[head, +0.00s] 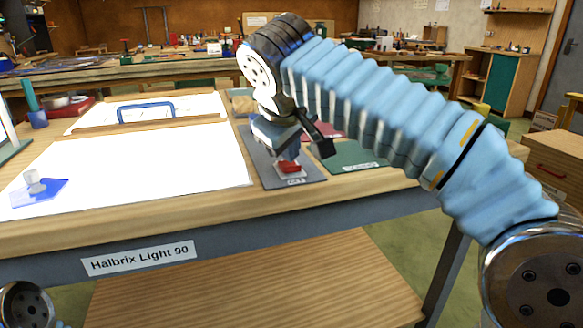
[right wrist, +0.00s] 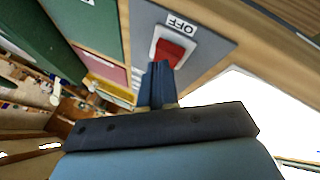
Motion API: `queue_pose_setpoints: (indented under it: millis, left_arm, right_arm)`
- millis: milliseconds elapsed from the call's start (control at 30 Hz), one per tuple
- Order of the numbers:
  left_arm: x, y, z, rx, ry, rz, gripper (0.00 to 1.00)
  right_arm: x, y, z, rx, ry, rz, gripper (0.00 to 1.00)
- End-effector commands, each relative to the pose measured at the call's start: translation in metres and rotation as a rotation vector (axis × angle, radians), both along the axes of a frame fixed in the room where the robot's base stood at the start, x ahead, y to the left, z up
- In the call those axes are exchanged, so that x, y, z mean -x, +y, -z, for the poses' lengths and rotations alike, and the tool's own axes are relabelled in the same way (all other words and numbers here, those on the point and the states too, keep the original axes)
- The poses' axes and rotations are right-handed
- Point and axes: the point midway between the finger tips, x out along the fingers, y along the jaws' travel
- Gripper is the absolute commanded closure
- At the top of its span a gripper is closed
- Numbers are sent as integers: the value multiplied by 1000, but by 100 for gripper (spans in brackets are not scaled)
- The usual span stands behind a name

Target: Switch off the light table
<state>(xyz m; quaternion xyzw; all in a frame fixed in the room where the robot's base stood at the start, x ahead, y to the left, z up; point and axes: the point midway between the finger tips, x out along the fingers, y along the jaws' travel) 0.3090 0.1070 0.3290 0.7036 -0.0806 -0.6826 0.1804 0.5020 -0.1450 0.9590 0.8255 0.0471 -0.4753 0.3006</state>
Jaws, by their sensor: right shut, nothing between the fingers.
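The light table (head: 150,165) has a bright white top and a front label reading "Halbrix Light 90". To its right, a grey plate (head: 254,160) carries a red rocker switch (head: 289,167) in a pale frame. In the right wrist view the red switch (right wrist: 170,52) sits beside a label (right wrist: 182,22) reading "OFF". My right gripper (head: 284,153) is shut and empty, pointing down over the switch. In the right wrist view its fingertips (right wrist: 158,68) are right at the switch's edge; I cannot tell whether they touch. My left gripper is out of view.
A blue glass piece (head: 40,193) with a clear knob on it lies on the white top at the left. A green labelled mat (head: 362,156) lies right of the grey plate.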

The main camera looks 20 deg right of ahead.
Motion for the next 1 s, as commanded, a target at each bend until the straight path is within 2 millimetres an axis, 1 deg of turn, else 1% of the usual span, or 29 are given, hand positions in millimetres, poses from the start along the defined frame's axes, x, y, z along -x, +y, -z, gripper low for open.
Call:
queue_pose_setpoints:
  millis: [333, 1000]
  left_arm:
    - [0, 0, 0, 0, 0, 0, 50]
    - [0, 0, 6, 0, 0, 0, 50]
  right_arm:
    - [0, 0, 0, 0, 0, 0, 100]
    - [1, 0, 8, 1, 1, 0, 100]
